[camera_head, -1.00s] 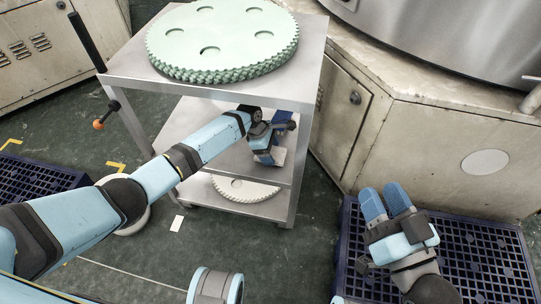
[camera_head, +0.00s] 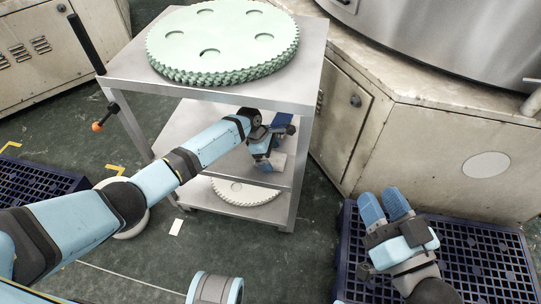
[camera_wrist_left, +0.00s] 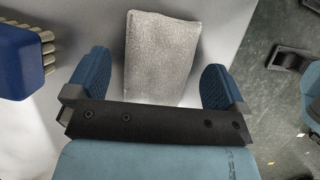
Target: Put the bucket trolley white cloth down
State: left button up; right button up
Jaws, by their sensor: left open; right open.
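The white cloth (camera_wrist_left: 162,55) is a folded, greyish-white rectangle. In the left wrist view it lies on a flat grey shelf, between and beyond my left gripper's spread fingers. In the head view a small part of the cloth (camera_head: 278,161) shows beside the gripper on the trolley's middle shelf. My left gripper (camera_head: 267,152) is open at that shelf, under the trolley's top; it also shows in the left wrist view (camera_wrist_left: 155,80). Clear gaps show between both fingers and the cloth. My right gripper (camera_head: 384,203) is open and empty above a blue grated platform.
The metal trolley (camera_head: 125,80) carries green toothed discs (camera_head: 222,40) on top and a pale toothed disc (camera_head: 245,192) on its lowest shelf. A blue brush (camera_wrist_left: 22,60) lies left of the left gripper. A beige machine housing (camera_head: 440,150) stands right of the trolley.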

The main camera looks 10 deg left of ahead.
pick_arm(q)
jog(key=p+v, duration=0.2)
jog(key=v, duration=0.4)
jog(key=shift+p, duration=0.35)
jog(key=shift+a+r, duration=0.25)
jog(key=shift+r, duration=0.3)
pick_arm(e)
jog(key=shift+s+d+r+t+h, duration=0.1)
jog(key=shift+d+r+t+h, duration=0.1)
jog(key=shift+r, duration=0.4)
jog(key=shift+d+r+t+h, duration=0.1)
jog(key=shift+d+r+t, duration=0.1)
jog(key=shift+r, duration=0.35)
pick_arm(q)
jog(key=shift+f, duration=0.1)
